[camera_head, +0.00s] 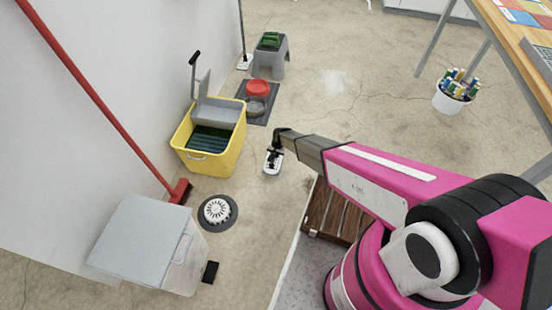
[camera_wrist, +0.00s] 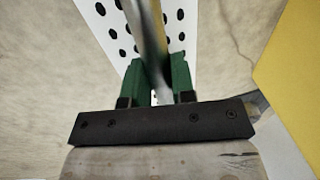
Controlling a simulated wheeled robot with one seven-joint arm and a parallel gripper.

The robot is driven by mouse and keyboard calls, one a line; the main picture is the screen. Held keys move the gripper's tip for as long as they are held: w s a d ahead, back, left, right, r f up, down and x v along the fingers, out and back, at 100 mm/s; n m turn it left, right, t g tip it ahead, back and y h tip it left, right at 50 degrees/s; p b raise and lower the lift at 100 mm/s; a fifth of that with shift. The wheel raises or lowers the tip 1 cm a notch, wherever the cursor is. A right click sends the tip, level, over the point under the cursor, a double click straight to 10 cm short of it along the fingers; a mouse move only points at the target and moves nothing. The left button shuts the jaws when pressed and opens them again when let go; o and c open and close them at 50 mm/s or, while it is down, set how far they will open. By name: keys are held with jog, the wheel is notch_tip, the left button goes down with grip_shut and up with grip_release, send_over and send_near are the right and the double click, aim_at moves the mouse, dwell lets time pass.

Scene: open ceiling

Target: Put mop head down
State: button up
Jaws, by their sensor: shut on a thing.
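My gripper (camera_head: 277,150) is low over the floor in the middle of the head view, just right of the yellow bucket. It is shut on the mop head (camera_head: 273,168), a small white piece with dark parts. In the wrist view the green fingers (camera_wrist: 154,75) close on a grey metal stem. The white plate of the mop head (camera_wrist: 184,22), dotted with dark holes, shows behind the fingers. The fingers and stem hide part of the plate. I cannot tell whether it touches the floor.
The yellow bucket (camera_head: 232,158) with a grey wringer stands left of my gripper. A round white disc on a grey mat (camera_head: 216,211), a lidded bin (camera_head: 145,240) and a red broom (camera_head: 180,191) are nearer. A grey step stool (camera_head: 270,62) stands behind. The concrete floor (camera_head: 340,110) is clear beyond the gripper.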

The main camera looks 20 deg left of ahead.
aim_at(280, 157)
jog(key=shift+w+d+f, duration=0.15)
jog(key=shift+w+f, duration=0.25)
jog(key=shift+w, duration=0.25)
jog(key=shift+f, duration=1.95)
jog(key=shift+f, duration=0.15)
jog(key=o, duration=0.8)
jog(key=r, duration=0.4)
jog(key=d+r, duration=0.1)
jog(key=r, duration=0.3)
jog(key=d+r, duration=0.1)
jog(key=r, duration=0.3)
jog(key=shift+w+d+r, duration=0.1)
jog(key=shift+w+d, duration=0.1)
jog(key=shift+d, duration=0.05)
